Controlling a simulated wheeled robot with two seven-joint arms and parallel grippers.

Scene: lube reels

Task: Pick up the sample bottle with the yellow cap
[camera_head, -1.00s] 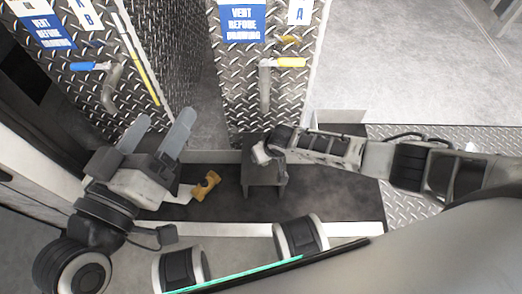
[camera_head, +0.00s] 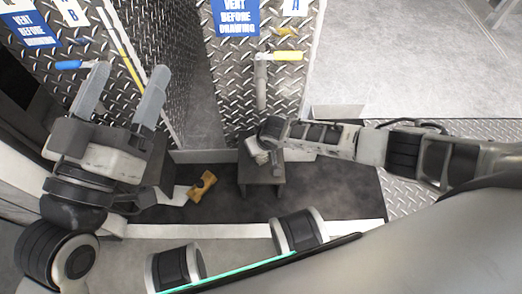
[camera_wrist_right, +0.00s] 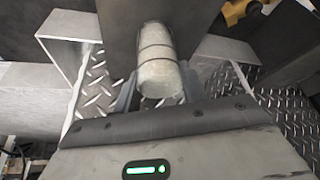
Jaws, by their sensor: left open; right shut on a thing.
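My right gripper (camera_wrist_right: 157,88) is shut on a pale, whitish cylinder (camera_wrist_right: 152,62), which looks like a sample bottle. No yellow cap shows on it in the right wrist view. In the head view my right gripper (camera_head: 262,140) is over a small grey stand, and the pale thing (camera_head: 258,153) shows at its end; the fingers are hard to make out. My left gripper (camera_head: 126,82) is open and empty, its two long grey fingers pointing up the picture in front of the left diamond-plate panel, near a blue valve handle (camera_head: 68,65).
The grey stand (camera_head: 262,174) is on a dark surface below the middle panel. A mustard-yellow object (camera_head: 202,185) lies left of it. A yellow valve handle (camera_head: 287,56) sticks out from the middle panel. Clear grey floor (camera_head: 420,60) lies at upper right.

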